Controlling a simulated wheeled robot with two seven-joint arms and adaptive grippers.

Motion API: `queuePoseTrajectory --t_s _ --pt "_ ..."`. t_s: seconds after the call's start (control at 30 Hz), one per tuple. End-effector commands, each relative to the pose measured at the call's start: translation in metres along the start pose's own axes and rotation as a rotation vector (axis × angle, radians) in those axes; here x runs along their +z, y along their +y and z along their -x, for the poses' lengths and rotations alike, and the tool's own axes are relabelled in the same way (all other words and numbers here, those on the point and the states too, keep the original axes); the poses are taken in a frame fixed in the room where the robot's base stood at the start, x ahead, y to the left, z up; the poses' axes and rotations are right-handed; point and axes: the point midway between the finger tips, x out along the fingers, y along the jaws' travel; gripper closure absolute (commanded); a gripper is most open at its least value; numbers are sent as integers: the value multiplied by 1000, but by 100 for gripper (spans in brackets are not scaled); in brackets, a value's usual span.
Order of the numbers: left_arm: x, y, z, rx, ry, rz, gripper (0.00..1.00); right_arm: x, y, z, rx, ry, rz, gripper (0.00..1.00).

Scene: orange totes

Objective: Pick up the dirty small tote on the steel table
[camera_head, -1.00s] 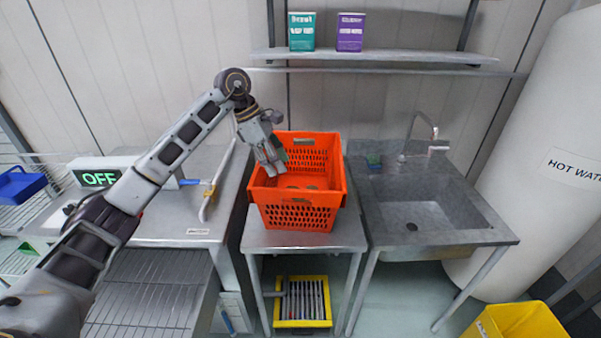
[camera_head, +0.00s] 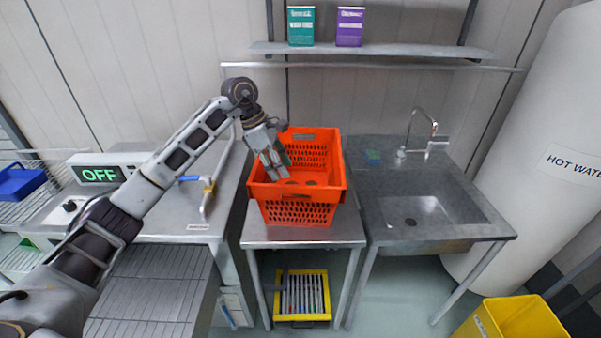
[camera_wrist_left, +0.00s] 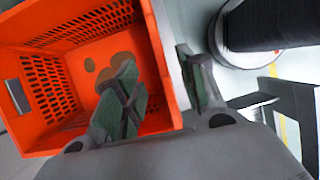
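The orange small tote (camera_head: 300,213) stands upright on the steel table (camera_head: 258,236), with slotted walls and an open top. The left wrist view shows brown dirt marks on the inner floor of the tote (camera_wrist_left: 75,75). My left gripper (camera_head: 277,168) is at the tote's left side in the head view, tilted downward. In the left wrist view its fingers are spread, one over the tote's inside and one beyond the outer wall, with the rim between them. Whether they touch the wall cannot be told. My right gripper is not in view.
A steel sink (camera_head: 430,208) with a faucet (camera_head: 428,128) stands on the right. A counter with a green OFF display (camera_head: 98,175) is on the left. A yellow-framed rack (camera_head: 302,297) sits below the table. A yellow bin (camera_head: 515,322) is at lower right. Two boxes (camera_head: 301,27) (camera_head: 350,27) stand on the shelf.

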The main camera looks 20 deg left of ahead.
Motion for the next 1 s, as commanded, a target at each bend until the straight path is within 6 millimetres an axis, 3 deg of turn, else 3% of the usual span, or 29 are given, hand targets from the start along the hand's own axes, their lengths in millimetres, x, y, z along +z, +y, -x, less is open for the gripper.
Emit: queuePoseTrajectory --t_s 0.4,1.0 --pt "1 -1 -44 -2 -1 -2 60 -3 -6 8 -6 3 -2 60" --pt "3 0 -53 -2 0 -1 60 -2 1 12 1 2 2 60"
